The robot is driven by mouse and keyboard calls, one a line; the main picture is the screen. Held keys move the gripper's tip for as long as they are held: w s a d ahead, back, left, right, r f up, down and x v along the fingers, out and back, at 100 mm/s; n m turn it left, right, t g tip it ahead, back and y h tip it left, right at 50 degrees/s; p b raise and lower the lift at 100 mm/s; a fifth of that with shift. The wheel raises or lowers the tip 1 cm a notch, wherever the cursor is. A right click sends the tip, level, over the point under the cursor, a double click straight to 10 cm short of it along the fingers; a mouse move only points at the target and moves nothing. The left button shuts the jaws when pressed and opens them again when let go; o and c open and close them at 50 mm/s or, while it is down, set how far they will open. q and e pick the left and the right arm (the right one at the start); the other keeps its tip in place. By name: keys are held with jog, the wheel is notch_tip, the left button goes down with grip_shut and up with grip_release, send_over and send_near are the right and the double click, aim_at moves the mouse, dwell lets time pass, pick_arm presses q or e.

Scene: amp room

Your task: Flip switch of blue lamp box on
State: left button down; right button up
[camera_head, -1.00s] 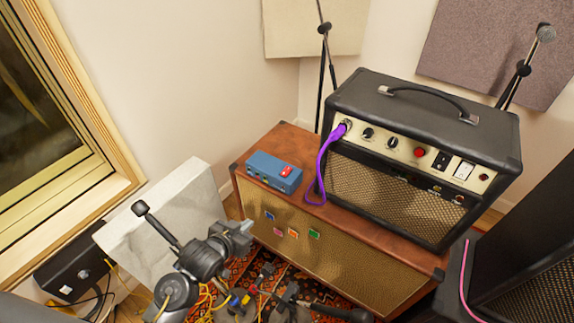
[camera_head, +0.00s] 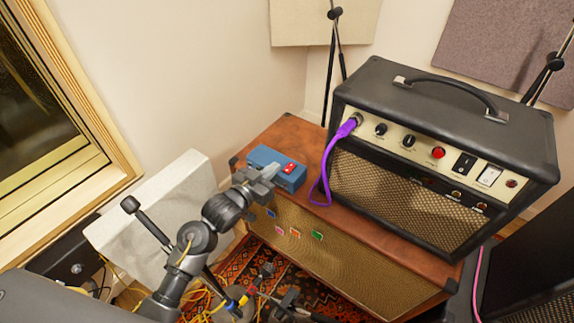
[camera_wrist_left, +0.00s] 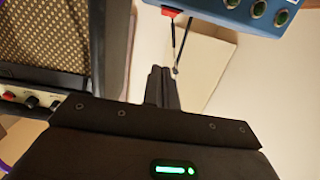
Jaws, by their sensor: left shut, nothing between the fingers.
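The blue lamp box (camera_head: 272,163) sits on top of the brown cabinet, left of the amp head. A red switch (camera_head: 289,167) is on its upper face, toward the right. My left gripper (camera_head: 268,172) is shut and empty, close in front of the box and partly covering its front. In the left wrist view, the blue box (camera_wrist_left: 235,14) is at the top right with round sockets, and the red part (camera_wrist_left: 170,12) shows at its edge. The shut left fingers (camera_wrist_left: 160,88) point toward it, apart from it in the picture. My right gripper is not in view.
The black amp head (camera_head: 430,150) stands right of the box, with a purple cable (camera_head: 327,170) plugged in and hanging between them. The brown cabinet (camera_head: 410,258) has colored tags on its cloth front. A pale panel (camera_head: 150,210) leans at left. Cables lie on the rug.

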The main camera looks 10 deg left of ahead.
pick_arm(q)
send_over(287, 170)
jog(key=shift+f, duration=0.45)
notch_tip(287, 170, down, 3)
jog(key=shift+r, duration=0.2)
jog(key=shift+f, duration=0.7)
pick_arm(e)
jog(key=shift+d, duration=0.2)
